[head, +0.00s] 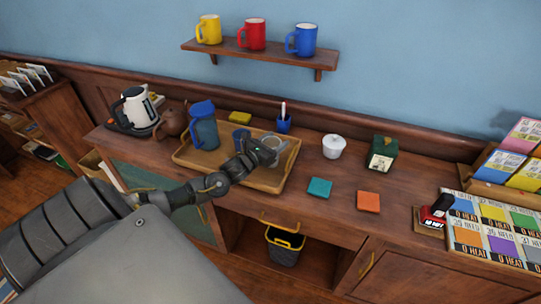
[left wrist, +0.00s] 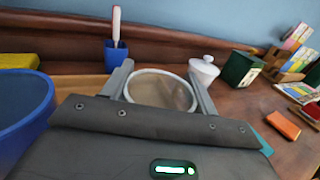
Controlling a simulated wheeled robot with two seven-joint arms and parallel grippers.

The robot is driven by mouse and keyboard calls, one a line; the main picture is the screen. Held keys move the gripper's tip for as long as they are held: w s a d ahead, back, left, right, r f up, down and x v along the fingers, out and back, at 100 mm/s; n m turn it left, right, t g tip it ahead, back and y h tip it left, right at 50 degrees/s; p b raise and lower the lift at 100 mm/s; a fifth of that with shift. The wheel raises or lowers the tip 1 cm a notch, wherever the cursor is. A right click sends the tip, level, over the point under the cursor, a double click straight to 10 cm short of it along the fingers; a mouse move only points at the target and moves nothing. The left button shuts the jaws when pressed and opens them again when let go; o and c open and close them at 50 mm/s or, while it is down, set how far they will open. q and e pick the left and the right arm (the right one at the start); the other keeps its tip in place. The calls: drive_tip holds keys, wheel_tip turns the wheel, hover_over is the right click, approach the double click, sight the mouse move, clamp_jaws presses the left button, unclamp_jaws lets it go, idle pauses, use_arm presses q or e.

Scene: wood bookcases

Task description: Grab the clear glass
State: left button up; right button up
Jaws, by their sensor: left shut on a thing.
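The clear glass (head: 274,144) stands at the right part of the wooden tray (head: 269,184) on the cabinet top. In the left wrist view its round rim (left wrist: 163,72) lies between the two fingers. My left gripper (head: 267,153) reaches in from the left and is shut on the glass, with a finger on each side of it. The left gripper also shows in the left wrist view (left wrist: 162,92). The lower part of the glass is hidden by the gripper. My right gripper is not in view.
A white lidded pot (head: 333,147), green box (head: 382,154), teal coaster (head: 319,187) and orange coaster (head: 368,202) are to the right.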

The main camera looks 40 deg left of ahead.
use_arm(q)
drive_tip(key=shift+c, duration=1.3)
drive_tip(key=shift+r, duration=0.15)
drive_tip(key=shift+r, duration=0.25)
drive_tip(key=s+a+r+b, duration=0.1)
drive_tip(key=s+a+r, duration=0.1)
drive_tip(key=s+r, duration=0.4)
drive_tip(key=s+a+r+b, duration=0.1)
drive_tip(key=s+a+r, duration=0.2)
drive_tip(key=s+r, duration=0.3)
drive_tip(key=shift+s+a, duration=0.25)
drive_tip(key=shift+s, duration=0.15)
drive_tip(key=shift+r, duration=0.1)
